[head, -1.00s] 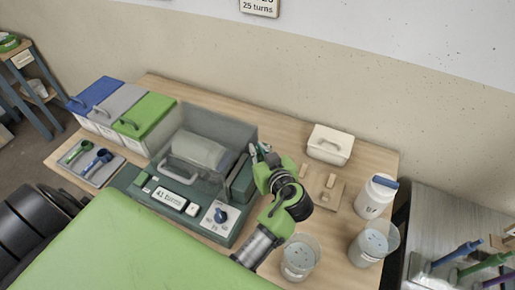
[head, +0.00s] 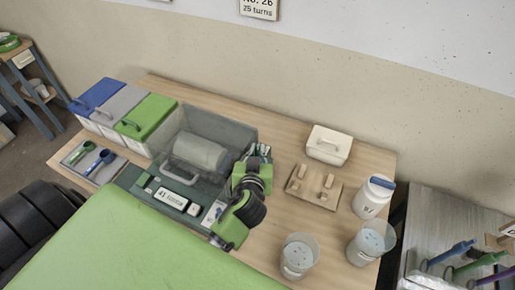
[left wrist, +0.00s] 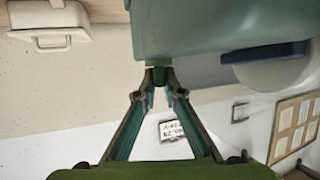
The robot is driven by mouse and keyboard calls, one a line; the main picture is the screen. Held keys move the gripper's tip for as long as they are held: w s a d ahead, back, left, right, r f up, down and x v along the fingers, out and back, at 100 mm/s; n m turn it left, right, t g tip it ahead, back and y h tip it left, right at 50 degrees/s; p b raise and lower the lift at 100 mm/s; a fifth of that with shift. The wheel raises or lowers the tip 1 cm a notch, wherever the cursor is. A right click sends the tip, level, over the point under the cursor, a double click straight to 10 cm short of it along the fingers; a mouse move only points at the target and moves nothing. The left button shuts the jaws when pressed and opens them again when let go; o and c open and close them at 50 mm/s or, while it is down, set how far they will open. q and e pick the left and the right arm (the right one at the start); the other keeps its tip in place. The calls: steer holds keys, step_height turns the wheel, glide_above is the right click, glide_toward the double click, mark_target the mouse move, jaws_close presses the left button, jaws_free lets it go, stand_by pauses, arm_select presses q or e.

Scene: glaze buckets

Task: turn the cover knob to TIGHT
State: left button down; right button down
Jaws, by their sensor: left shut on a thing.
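The mixing machine (head: 135,182) is a dark green-teal base with a clear cover (head: 232,135) over a grey drum (head: 201,152). My left gripper (head: 263,152) is at the right end of the machine, with its wrist hiding that end in the head view. In the left wrist view my left gripper (left wrist: 158,78) is shut on a small dark green knob (left wrist: 160,74), which touches the teal housing (left wrist: 220,25). No TIGHT marking is readable, so I cannot tell the knob's setting. My right gripper is not in view.
A front display (head: 171,198) reads 41 turns; the dial plate (head: 212,214) beside it is partly hidden by my arm. A cream box (head: 329,145), a wooden peg board (head: 313,187), a white jar (head: 373,197) and two clear buckets (head: 299,257) stand to the right.

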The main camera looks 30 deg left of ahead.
arm_select(q)
steer(key=shift+w+r+m+h+p, duration=0.15)
steer(key=shift+m+h+p, duration=0.15)
steer(key=shift+m+h, duration=0.25)
steer(key=c, duration=2.2)
jaws_free()
steer(key=shift+c, duration=0.2)
steer(key=shift+o, duration=0.5)
steer(key=v, duration=1.1)
steer(key=shift+s, duration=0.45)
